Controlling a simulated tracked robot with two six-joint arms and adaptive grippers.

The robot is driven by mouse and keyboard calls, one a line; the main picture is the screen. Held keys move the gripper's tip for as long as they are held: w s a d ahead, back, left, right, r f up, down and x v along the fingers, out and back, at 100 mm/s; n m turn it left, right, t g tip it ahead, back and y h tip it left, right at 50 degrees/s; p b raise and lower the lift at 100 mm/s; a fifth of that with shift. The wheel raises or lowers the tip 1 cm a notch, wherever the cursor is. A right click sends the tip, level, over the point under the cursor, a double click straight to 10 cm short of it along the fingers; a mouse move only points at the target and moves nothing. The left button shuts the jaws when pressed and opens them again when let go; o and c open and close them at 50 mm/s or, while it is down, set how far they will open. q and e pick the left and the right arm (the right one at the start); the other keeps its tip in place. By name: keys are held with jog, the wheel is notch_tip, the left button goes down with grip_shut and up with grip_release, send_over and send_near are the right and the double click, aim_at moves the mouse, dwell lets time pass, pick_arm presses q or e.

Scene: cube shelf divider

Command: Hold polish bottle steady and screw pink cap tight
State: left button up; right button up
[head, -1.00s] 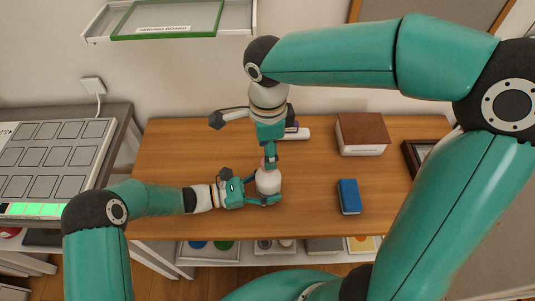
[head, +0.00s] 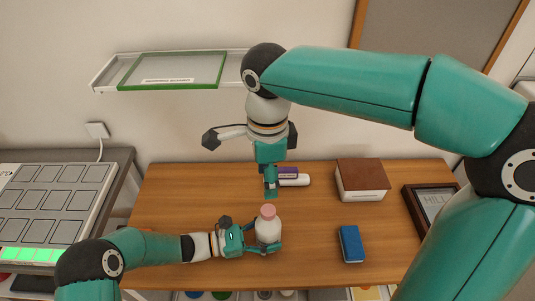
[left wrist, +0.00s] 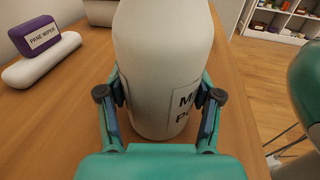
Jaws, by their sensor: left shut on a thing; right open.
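The polish bottle (head: 268,231) is white and stands upright on the wooden table. Its pink cap (head: 268,211) sits on its top; how tight it is cannot be told. My left gripper (head: 274,249) is shut around the bottle's body from the left. In the left wrist view the bottle (left wrist: 160,60) fills the middle, with part of a black label on its right side and its top out of frame. My right gripper (head: 270,192) points down above and slightly behind the cap, apart from it; it is open and holds nothing.
A purple and white pane wiper (head: 293,180) lies behind the bottle; it also shows in the left wrist view (left wrist: 38,38). A shelf (head: 172,70) hangs above.

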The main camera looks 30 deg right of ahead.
notch_tip(320, 180, up, 7)
jog(key=shift+f, duration=0.2)
pick_arm(q)
jog(key=o, duration=1.4)
jog(key=shift+c, duration=0.2)
jog(key=v, duration=0.7)
jog(key=shift+w+a, duration=0.1)
jog(key=shift+a, duration=0.15)
